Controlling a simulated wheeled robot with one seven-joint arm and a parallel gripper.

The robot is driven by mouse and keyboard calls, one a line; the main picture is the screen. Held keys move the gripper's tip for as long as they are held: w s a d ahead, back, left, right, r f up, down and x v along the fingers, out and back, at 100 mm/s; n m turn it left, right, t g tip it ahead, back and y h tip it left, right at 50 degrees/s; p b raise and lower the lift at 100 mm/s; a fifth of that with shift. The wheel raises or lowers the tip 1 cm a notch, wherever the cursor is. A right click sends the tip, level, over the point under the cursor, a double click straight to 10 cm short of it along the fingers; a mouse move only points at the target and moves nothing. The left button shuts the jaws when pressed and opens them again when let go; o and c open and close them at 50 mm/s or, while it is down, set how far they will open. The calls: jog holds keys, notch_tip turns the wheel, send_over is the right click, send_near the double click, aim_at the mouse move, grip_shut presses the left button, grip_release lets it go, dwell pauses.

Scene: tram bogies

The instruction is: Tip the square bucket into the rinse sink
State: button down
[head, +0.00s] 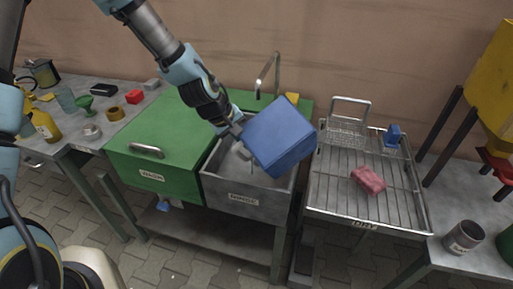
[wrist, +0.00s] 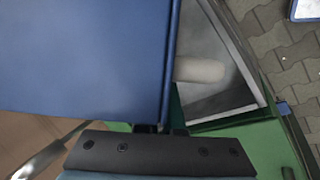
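The square bucket (head: 281,138) is blue and hangs tilted over the rinse sink (head: 246,198), a grey basin with a label on its front. My gripper (head: 236,130) is shut on the bucket at its left side. In the wrist view the bucket (wrist: 80,60) fills the upper left, beside the dark gripper body (wrist: 160,155). The sink (wrist: 235,75) shows to its right there. The bucket's opening and any contents are hidden. A pale rounded piece (wrist: 200,69) shows against the sink; I cannot tell what it is.
A green lidded wash unit (head: 160,150) adjoins the sink on the left. A tap (head: 268,72) stands behind it. At right is a wire drying rack (head: 335,190) with a pink sponge (head: 368,180) and a blue item (head: 393,136). A metal can (head: 464,238) stands far right.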

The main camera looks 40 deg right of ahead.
jog(key=shift+w+d+f+g+p, duration=0.1)
jog(key=shift+w+f+g+p, duration=0.3)
jog(key=shift+w+f+g, duration=0.3)
dwell(1.8)
jog(key=shift+w+r+n+g+p, duration=0.2)
jog(key=shift+r+g+p, duration=0.2)
jog(key=shift+r+p, duration=0.15)
jog(key=shift+w+r+n+g+p, duration=0.2)
jog(key=shift+r+g+p, duration=0.2)
jog(key=shift+p, duration=0.15)
dwell(1.6)
jog(key=shift+s+f+m+t+b, duration=0.2)
jog(key=shift+s+m+t+b, duration=0.2)
jog(key=shift+s+t+b, duration=0.95)
jog(key=shift+w+r+t+b, duration=0.1)
jog(key=shift+w+t+b, duration=0.05)
jog(key=shift+t+b, duration=0.2)
